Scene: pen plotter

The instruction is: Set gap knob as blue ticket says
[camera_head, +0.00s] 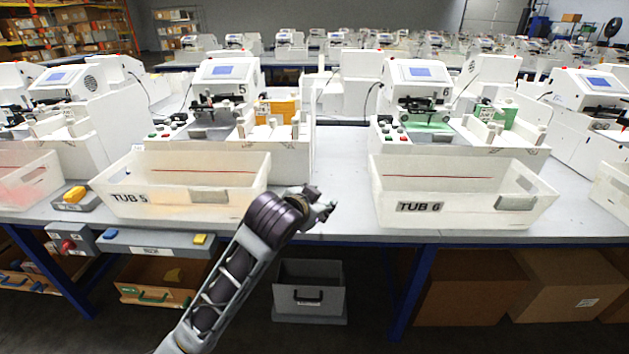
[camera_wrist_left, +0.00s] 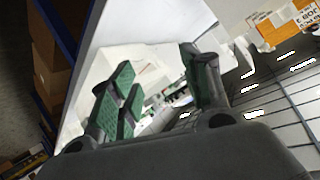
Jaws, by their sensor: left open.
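Two white plotter machines face me in the head view, number 5 (camera_head: 226,85) left of centre and number 6 (camera_head: 418,90) right of centre. Each has a small blue screen and coloured buttons. I cannot make out a gap knob or a blue ticket. My left gripper (camera_head: 322,203) is over the table's front edge, between tub 5 (camera_head: 180,208) and tub 6 (camera_head: 462,219). In the left wrist view its green-padded fingers (camera_wrist_left: 160,88) stand apart with nothing held between them. My right gripper does not show.
The white table (camera_head: 340,190) has free room between the tubs. A grey control bar (camera_head: 155,243) hangs at its front left. A grey bin (camera_head: 310,290) and cardboard boxes (camera_head: 470,290) stand below. In the left wrist view an orange and white printed item (camera_wrist_left: 285,25) shows top right.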

